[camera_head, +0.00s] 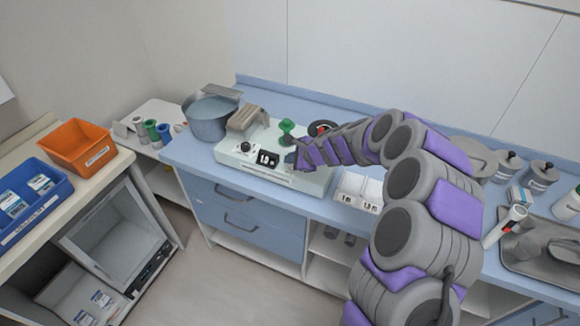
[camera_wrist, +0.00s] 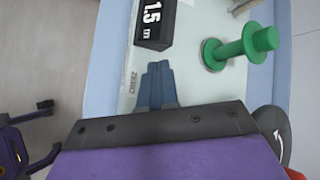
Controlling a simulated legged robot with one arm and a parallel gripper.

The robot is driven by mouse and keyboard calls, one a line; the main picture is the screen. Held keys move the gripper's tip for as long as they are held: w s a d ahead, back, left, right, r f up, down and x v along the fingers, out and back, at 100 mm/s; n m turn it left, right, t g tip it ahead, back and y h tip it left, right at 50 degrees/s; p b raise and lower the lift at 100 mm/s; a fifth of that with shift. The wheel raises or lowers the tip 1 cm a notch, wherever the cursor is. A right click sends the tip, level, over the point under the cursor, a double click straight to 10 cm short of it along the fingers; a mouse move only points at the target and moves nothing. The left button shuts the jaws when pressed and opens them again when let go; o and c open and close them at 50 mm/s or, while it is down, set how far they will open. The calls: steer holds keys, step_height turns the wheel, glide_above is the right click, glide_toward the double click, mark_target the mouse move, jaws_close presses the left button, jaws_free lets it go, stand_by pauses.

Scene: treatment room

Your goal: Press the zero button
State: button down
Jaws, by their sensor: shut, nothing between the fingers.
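A pale instrument (camera_head: 228,158) stands on the blue counter. Its dark display (camera_head: 268,158) reads about 1.5 in the wrist view (camera_wrist: 156,20). A green knob (camera_head: 287,130) rises behind the display; it also shows in the wrist view (camera_wrist: 241,46). The printed ZERO label (camera_wrist: 132,90) lies just left of my fingers in the wrist view. I cannot make out the zero button itself; my fingers may hide it. My gripper (camera_wrist: 157,65) is shut and empty over the instrument's top, near the display. Whether its tips touch the surface I cannot tell.
A blue-grey pot (camera_head: 209,118) stands left of the instrument. White labelled boxes (camera_head: 358,190) lie to its right, beside my arm. A dark disc with a white arrow (camera_wrist: 270,130) is close to my gripper's right. Bottles (camera_head: 540,176) stand further right.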

steer(key=shift+d+r, duration=0.1)
steer(key=shift+d, duration=0.55)
steer(key=shift+a, duration=0.1)
steer(key=shift+a+f, duration=0.5)
steer(key=shift+a, duration=0.2)
steer(key=shift+d, duration=0.35)
steer(key=shift+a+f, duration=0.15)
steer(key=shift+a, duration=0.15)
steer(key=shift+d+f+b, duration=0.2)
steer(key=shift+f+b, duration=0.05)
steer(key=shift+b, duration=0.1)
steer(key=shift+r, duration=0.1)
steer(key=shift+d+r+p, duration=0.2)
steer(key=shift+r+p, duration=0.65)
